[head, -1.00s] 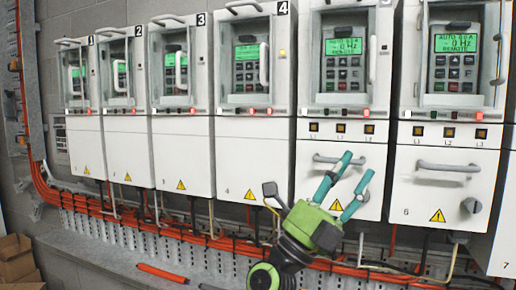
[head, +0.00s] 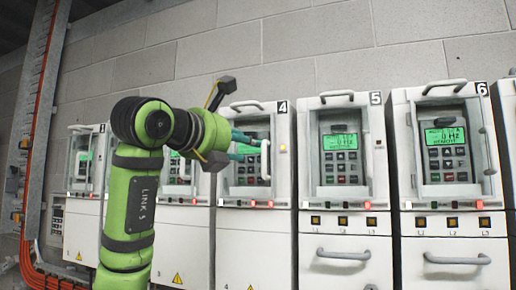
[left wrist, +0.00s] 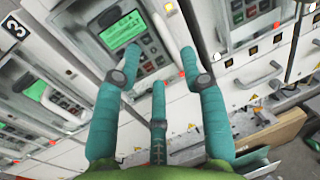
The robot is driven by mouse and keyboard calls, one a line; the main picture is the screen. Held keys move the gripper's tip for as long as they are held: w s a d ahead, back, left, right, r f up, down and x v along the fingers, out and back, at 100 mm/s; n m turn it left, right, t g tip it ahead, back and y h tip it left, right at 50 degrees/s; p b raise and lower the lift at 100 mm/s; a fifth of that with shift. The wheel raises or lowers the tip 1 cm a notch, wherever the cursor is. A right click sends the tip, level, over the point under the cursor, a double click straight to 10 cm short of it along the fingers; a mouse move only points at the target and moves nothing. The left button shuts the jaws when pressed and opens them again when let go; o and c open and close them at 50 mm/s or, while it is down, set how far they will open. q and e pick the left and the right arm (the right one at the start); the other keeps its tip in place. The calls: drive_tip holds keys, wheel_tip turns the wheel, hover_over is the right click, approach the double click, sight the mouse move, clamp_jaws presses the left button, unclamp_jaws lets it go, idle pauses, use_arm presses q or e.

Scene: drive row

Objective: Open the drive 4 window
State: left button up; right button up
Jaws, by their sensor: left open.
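The drive 4 cabinet is white, with the label 4 (head: 282,107) at its top right. Its window (head: 246,176) looks shut, with a green display and keypad behind it. A white upright handle (head: 265,160) is on the window's right side. My left gripper (head: 246,144) is open, its teal fingers reaching from the left across the window's upper part near the handle. In the left wrist view the spread fingers (left wrist: 160,82) frame the tilted window, with the display (left wrist: 122,30) at upper left. I cannot tell whether they touch the handle. My right gripper is not in view.
Drive 5 (head: 345,160) and drive 6 (head: 447,165) stand to the right, with grey drawer handles below. My left arm hides much of the drives to the left. A block wall (head: 370,70) is behind. A brown box (left wrist: 270,135) shows low in the left wrist view.

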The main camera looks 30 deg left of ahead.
sight(246, 156)
use_arm(q)
drive_tip(key=w+p, duration=0.2)
drive_tip(key=w, duration=0.5)
drive_tip(key=shift+p, duration=0.4)
drive_tip(key=shift+f, duration=0.1)
clamp_jaws()
drive_tip(key=shift+s, duration=0.15)
